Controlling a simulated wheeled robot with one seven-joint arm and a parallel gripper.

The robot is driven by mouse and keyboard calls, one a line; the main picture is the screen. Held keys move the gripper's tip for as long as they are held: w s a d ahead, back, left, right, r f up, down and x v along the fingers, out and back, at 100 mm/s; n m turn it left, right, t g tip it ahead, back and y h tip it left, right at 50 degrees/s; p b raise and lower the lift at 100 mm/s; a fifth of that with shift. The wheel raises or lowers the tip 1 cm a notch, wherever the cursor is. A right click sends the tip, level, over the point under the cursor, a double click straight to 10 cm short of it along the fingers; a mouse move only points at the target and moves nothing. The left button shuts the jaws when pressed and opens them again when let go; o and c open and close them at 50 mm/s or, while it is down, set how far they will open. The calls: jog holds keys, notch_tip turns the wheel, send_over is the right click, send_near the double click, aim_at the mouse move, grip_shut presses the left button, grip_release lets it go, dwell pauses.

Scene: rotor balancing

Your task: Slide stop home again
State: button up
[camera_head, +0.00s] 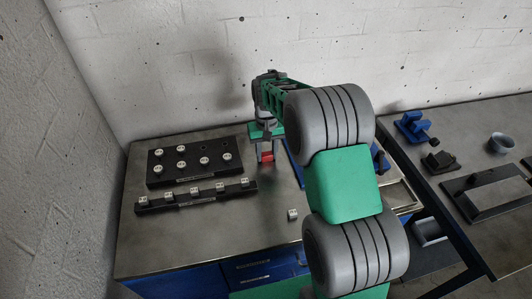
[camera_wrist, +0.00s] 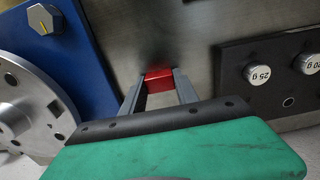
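A small red block (camera_wrist: 159,79), which looks like the stop, sits on the grey metal table top in the wrist view. It fills the space between the two fingertips of my gripper (camera_wrist: 160,86), with a finger against each side and no gap to be seen. In the head view the red block (camera_head: 267,156) shows low between the fingers of my gripper (camera_head: 267,152), right of the black weight racks. The block's underside and any slide or track under it cannot be made out.
The weight rack (camera_wrist: 262,85) with labelled weights is close on the right in the wrist view. A blue stand (camera_wrist: 70,40) with a knob and a silver rotor disc (camera_wrist: 25,110) are on the left. A loose weight (camera_head: 292,214) lies on the bare front table.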

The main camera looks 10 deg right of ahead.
grip_shut()
dwell(0.9)
